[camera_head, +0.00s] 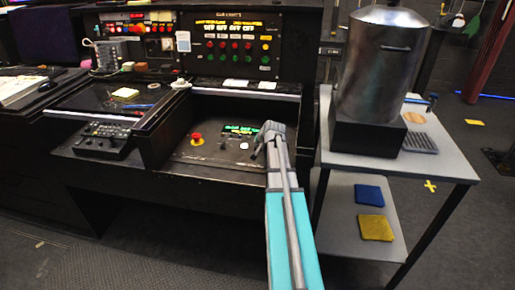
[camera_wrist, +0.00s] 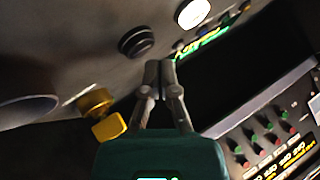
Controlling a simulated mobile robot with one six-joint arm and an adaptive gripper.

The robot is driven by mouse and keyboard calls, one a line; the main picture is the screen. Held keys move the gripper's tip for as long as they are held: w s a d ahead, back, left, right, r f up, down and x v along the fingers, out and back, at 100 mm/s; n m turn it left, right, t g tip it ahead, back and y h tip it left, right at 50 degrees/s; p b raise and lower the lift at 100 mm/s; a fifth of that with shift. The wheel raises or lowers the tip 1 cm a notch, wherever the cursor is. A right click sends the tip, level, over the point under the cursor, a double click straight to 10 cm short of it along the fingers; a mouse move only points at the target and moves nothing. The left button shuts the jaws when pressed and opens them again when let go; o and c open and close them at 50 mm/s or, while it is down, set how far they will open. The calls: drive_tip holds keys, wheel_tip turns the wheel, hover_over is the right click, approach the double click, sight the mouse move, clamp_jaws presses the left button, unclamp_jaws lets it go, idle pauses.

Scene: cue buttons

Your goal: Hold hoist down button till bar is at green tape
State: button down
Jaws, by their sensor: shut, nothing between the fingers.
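My gripper (camera_head: 268,131) is over the right part of the sloped control panel (camera_head: 215,157) in the head view, its fingers together and empty. In the wrist view my gripper (camera_wrist: 160,66) is shut, with a round black button (camera_wrist: 134,41) to the upper left of its tips and a round white button (camera_wrist: 193,13) to the upper right. I cannot tell whether the tips touch the panel. Which button is hoist down cannot be read. A green lit display (camera_head: 240,129) is beside the gripper. I cannot make out the bar or the green tape for sure.
A red button on a yellow base (camera_head: 197,139) is on the panel's left. An upright board (camera_head: 234,45) with several coloured buttons stands behind. At right, a grey table (camera_head: 446,162) bears a large metal pot (camera_head: 378,70). Open floor lies in front of the console.

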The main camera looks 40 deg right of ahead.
drive_tip(key=shift+f, duration=0.15)
idle(0.5)
drive_tip(key=shift+f+b, duration=0.25)
drive_tip(key=shift+b, duration=0.15)
drive_tip(key=shift+f+b, duration=0.4)
drive_tip(key=shift+b, duration=0.05)
idle(0.8)
drive_tip(key=shift+r, duration=0.2)
idle(3.8)
drive_tip(key=shift+r+p, duration=0.65)
drive_tip(key=shift+p, duration=0.25)
drive_tip(key=shift+r+p, duration=2.5)
